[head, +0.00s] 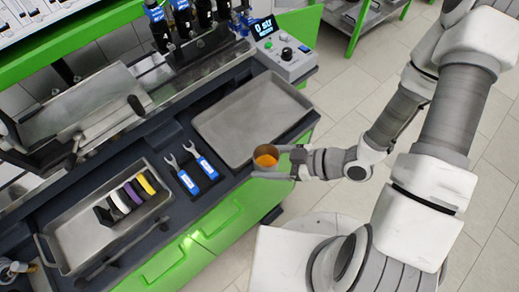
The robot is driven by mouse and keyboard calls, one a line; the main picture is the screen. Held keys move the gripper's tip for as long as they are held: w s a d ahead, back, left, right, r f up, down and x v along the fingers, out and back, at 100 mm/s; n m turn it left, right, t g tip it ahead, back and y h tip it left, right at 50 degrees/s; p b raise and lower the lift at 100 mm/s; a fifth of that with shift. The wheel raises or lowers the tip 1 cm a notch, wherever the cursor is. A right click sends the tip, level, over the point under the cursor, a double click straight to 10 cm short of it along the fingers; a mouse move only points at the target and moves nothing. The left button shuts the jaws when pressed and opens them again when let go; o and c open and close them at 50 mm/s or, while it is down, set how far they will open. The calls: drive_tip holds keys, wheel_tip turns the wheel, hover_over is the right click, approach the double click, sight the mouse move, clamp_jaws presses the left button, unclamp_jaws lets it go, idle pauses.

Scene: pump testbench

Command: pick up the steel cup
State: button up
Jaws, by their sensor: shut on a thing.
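The steel cup (262,150) is in the head view, a small round metal cup with an orange inside visible from above. My gripper (276,162) is shut on the cup, its fingers at the cup's sides, coming from the right. The cup is beside the right end of the bench, near the front edge of an empty grey tray. From this angle I cannot tell how high the cup is above the bench.
The empty grey tray (240,115) lies left of the cup. Two blue-handled wrenches (207,168) lie on the dark bench. A metal tray (75,240) holds several coloured rings. A control box (287,58) stands at the back. Tiled floor is open to the right.

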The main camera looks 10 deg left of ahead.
drive_tip(key=shift+s+d+p, duration=0.95)
drive_tip(key=shift+s+d, duration=0.05)
drive_tip(key=shift+d, duration=0.25)
idle(0.5)
